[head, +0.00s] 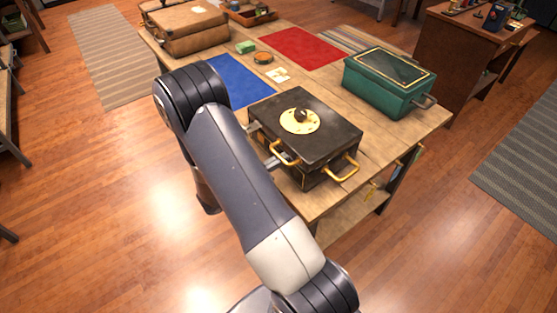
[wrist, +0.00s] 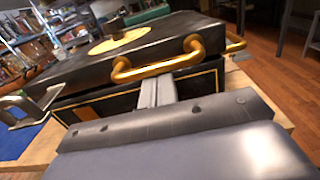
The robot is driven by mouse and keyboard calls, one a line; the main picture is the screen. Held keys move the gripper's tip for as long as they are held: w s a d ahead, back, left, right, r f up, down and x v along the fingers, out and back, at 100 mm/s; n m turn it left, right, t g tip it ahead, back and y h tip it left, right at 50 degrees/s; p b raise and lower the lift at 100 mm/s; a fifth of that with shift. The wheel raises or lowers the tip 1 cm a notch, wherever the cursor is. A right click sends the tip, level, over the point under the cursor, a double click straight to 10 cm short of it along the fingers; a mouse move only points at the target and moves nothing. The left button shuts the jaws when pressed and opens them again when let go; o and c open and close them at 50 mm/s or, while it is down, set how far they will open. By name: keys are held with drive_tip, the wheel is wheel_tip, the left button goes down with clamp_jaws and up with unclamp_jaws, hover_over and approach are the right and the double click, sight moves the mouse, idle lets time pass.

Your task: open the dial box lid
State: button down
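The dial box (head: 318,138) is dark with gold trim and stands on the wooden table. A round cream-gold dial (head: 298,122) with a dark knob sits on its lid, also seen in the wrist view (wrist: 118,42). The lid lies flat and looks down; a small gap cannot be ruled out. A brass handle (head: 284,156) is on the lid's front edge, large in the wrist view (wrist: 160,66). Another brass handle (head: 347,172) is on the right side. My gripper (head: 263,145) is open at the box front, its fingers spread (wrist: 95,100). One finger is just below the front handle; contact is unclear.
A green box (head: 388,84) stands at the table's right. Floor left of the table is clear.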

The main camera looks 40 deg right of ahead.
drive_tip(key=shift+r, duration=0.15)
drive_tip(key=shift+r+p, duration=0.9)
drive_tip(key=shift+r, duration=0.3)
drive_tip(key=shift+d+r+p, duration=0.2)
drive_tip(key=shift+r+p, duration=0.6)
drive_tip(key=shift+r, duration=0.45)
drive_tip(key=shift+d+r+p, duration=0.2)
drive_tip(key=shift+r+p, duration=0.3)
drive_tip(key=shift+r, duration=0.15)
drive_tip(key=shift+d+r+p, duration=0.15)
drive_tip(key=shift+r+p, duration=0.35)
drive_tip(key=shift+r, duration=0.2)
